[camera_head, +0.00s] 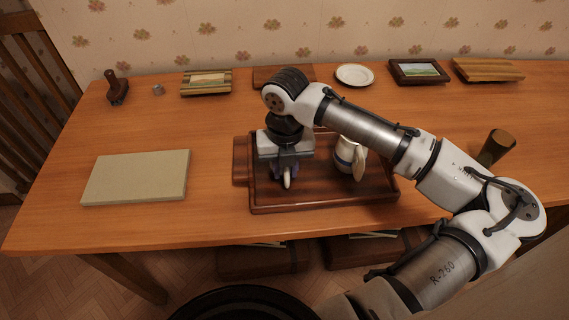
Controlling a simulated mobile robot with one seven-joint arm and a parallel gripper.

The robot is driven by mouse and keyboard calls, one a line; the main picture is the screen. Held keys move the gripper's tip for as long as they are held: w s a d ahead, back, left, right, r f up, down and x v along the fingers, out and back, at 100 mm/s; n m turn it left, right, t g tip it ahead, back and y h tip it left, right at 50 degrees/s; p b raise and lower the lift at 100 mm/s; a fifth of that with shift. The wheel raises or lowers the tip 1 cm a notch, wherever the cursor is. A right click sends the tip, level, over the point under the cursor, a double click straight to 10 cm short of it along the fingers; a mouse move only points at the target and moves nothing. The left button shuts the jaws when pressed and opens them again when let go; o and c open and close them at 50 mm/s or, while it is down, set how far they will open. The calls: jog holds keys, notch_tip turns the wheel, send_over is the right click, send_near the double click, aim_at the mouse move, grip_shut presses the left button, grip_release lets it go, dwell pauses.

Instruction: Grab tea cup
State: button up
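My gripper (286,163) points down over the left part of a dark wooden tray (325,205) on the table. A small purple-blue thing with a pale handle, apparently the tea cup (287,180), is directly below and between the fingers. The gripper hides most of it. I cannot tell whether the fingers touch it or are closed on it. A white jug or pot (347,151) with a blue band stands on the tray to the right, partly behind my arm.
The wooden table (220,215) has a pale flat board (136,177) at left. Along the back are a white plate (355,75), a framed picture (418,70) and wooden boards (487,69). A brown block-like thing (496,147) stands at right. The front left is clear.

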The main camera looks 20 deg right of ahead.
grip_shut()
